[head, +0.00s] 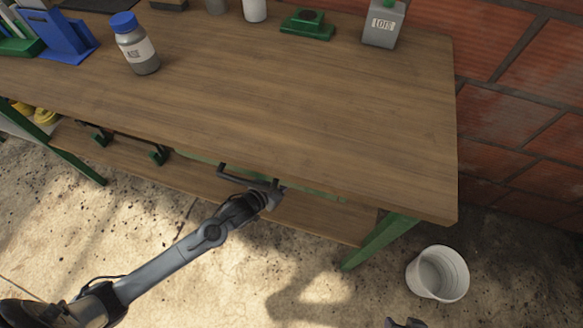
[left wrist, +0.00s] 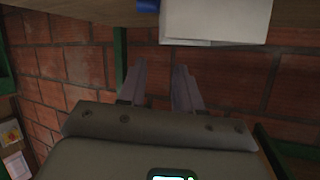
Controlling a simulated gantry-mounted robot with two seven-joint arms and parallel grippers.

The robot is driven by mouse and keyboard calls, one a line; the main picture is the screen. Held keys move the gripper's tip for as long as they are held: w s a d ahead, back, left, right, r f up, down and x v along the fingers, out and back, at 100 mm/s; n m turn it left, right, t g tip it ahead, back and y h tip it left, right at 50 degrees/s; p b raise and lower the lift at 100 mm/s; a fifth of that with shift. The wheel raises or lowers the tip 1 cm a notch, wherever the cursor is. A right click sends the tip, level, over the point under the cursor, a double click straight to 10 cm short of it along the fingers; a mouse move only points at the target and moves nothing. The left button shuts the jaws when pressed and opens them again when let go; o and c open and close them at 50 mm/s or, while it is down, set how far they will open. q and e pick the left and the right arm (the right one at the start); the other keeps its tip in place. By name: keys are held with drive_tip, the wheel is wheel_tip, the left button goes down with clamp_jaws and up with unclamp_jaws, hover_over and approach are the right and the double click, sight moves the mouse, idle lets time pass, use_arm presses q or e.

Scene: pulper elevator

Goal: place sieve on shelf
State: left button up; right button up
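I cannot make out a sieve for certain in either view. In the head view my left gripper (head: 268,189) is low at the table's front edge, in front of the lower shelf (head: 320,217). A thin dark bar (head: 246,179) shows beside it; I cannot tell whether it is a finger or another thing. In the left wrist view the two grey fingers of my left gripper (left wrist: 160,84) stand apart with nothing visible between them. A dark part at the bottom edge of the head view (head: 405,323) may be my right gripper, mostly cut off.
The wooden table (head: 300,110) is bare in front. Behind stand a blue-capped bottle (head: 136,45), a green block (head: 307,25) and a grey container (head: 383,24). A white bucket (head: 437,273) is on the floor. A whitish box (left wrist: 215,20) is above the fingers in the wrist view.

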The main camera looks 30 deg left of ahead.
use_arm(q)
drive_tip(key=s+r+n+g+y, duration=0.1)
drive_tip(key=s+g, duration=0.3)
drive_tip(key=s, duration=0.8)
drive_tip(key=s+r+n+g+y, duration=0.1)
drive_tip(key=s+r+g, duration=0.3)
drive_tip(key=s, duration=0.8)
drive_tip(key=shift+a+g+y+p, duration=0.3)
drive_tip(key=shift+a+g+y, duration=0.1)
drive_tip(key=shift+g, duration=0.4)
drive_tip(key=shift+r, duration=0.1)
wheel_tip(320, 180, up, 61)
drive_tip(key=p, duration=6.1)
